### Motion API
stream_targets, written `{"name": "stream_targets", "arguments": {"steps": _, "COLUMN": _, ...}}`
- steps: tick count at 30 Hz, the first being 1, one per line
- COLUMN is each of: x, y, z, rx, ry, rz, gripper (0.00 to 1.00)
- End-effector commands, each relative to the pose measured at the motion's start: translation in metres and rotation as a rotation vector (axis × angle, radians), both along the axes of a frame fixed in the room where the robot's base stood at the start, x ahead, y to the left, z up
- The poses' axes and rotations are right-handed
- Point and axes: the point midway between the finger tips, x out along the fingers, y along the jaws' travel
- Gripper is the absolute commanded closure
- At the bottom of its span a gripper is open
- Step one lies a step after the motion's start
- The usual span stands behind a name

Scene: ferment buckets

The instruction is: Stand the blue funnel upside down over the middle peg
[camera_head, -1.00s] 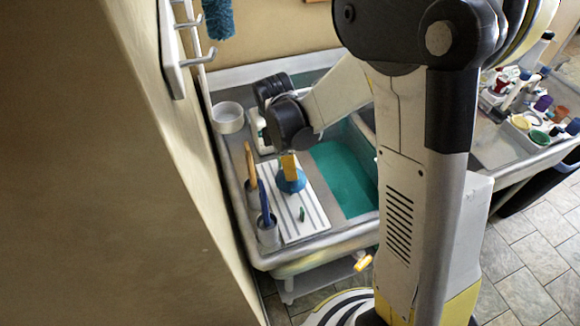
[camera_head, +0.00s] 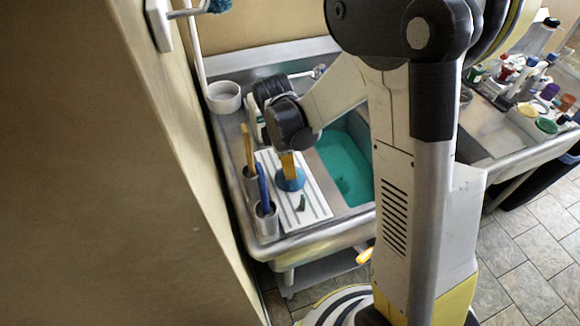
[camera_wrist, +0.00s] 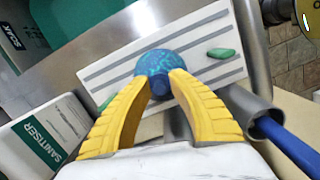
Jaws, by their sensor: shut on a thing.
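The blue funnel (camera_head: 291,181) is held wide end down over the white striped board (camera_head: 314,212). In the wrist view the funnel (camera_wrist: 158,62) shows as a speckled blue round with its narrow end between my yellow fingertips. My gripper (camera_head: 288,167) is shut on that end, and its fingers also show in the wrist view (camera_wrist: 160,84). A green peg (camera_head: 301,203) stands on the board in front of the funnel; it also shows in the wrist view (camera_wrist: 221,53). Another green peg (camera_wrist: 106,104) shows on the other side. The middle peg is hidden; I cannot tell whether the funnel touches the board.
Metal cups (camera_head: 268,221) with a blue-handled and a wooden-handled tool stand left of the board. A sanitiser container (camera_wrist: 38,140) and a white pot (camera_head: 224,97) are behind. A basin of green liquid (camera_head: 345,165) lies to the right.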

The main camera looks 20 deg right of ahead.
Motion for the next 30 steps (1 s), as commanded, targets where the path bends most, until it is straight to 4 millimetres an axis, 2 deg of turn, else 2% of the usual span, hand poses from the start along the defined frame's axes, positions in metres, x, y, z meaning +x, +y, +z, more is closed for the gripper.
{"name": "stream_targets", "arguments": {"steps": 26, "x": 0.000, "y": 0.000, "z": -0.011, "rx": 0.000, "ry": 0.000, "rz": 0.000, "gripper": 0.98}}
{"name": "stream_targets", "arguments": {"steps": 27, "x": 0.000, "y": 0.000, "z": -0.010, "rx": 0.000, "ry": 0.000, "rz": 0.000, "gripper": 0.68}}
{"name": "stream_targets", "arguments": {"steps": 28, "x": 0.000, "y": 0.000, "z": -0.010, "rx": 0.000, "ry": 0.000, "rz": 0.000, "gripper": 0.59}}
{"name": "stream_targets", "arguments": {"steps": 29, "x": 0.000, "y": 0.000, "z": -0.010, "rx": 0.000, "ry": 0.000, "rz": 0.000, "gripper": 0.54}}
{"name": "stream_targets", "arguments": {"steps": 30, "x": 0.000, "y": 0.000, "z": -0.010, "rx": 0.000, "ry": 0.000, "rz": 0.000, "gripper": 0.54}}
